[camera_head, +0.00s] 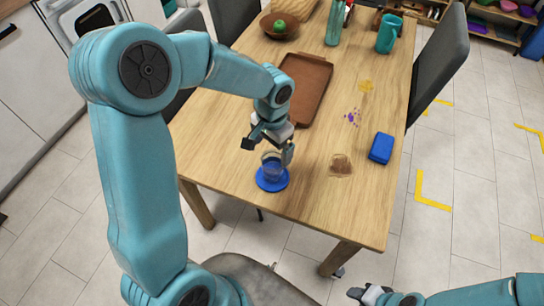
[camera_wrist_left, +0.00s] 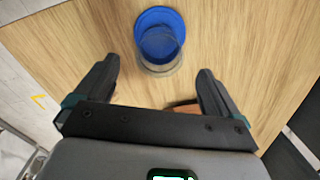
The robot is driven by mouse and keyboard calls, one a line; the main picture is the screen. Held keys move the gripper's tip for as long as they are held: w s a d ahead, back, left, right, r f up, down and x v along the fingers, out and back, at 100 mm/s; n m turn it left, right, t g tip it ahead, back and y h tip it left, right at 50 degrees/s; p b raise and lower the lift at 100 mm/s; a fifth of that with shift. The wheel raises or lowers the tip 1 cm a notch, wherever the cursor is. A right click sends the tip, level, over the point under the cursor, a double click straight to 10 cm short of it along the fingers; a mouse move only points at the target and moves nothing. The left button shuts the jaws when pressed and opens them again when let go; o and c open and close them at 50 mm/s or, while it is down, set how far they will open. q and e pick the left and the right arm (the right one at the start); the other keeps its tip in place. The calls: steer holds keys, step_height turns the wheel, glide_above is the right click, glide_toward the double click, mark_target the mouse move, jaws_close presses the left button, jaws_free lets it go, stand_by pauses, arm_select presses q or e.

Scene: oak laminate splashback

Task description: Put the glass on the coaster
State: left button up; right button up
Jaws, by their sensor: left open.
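The clear glass (camera_head: 271,160) stands upright on the round blue coaster (camera_head: 273,184) near the table's front left edge. In the left wrist view the glass (camera_wrist_left: 160,67) overlaps the blue coaster (camera_wrist_left: 154,12), and its rim sits nearer the gripper. My left gripper (camera_head: 268,149) is open just above and behind the glass. In the left wrist view its fingers (camera_wrist_left: 157,70) are spread wide, with a gap on each side of the glass and no visible contact. My right gripper (camera_head: 364,294) is at the bottom edge, away from the table, its jaws unclear.
A brown tray (camera_head: 310,78) lies behind my left gripper. A blue block (camera_head: 381,148) lies at the right edge. Brown (camera_head: 341,165), purple (camera_head: 352,117) and yellow (camera_head: 366,86) spills mark the tabletop. A teal pitcher (camera_head: 387,36) and a bowl (camera_head: 268,30) stand at the back.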

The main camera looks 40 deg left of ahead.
arm_select(q)
step_height(320, 180, up, 4)
steer(key=shift+f, duration=0.1)
steer(key=shift+w, duration=0.1)
stand_by(0.6)
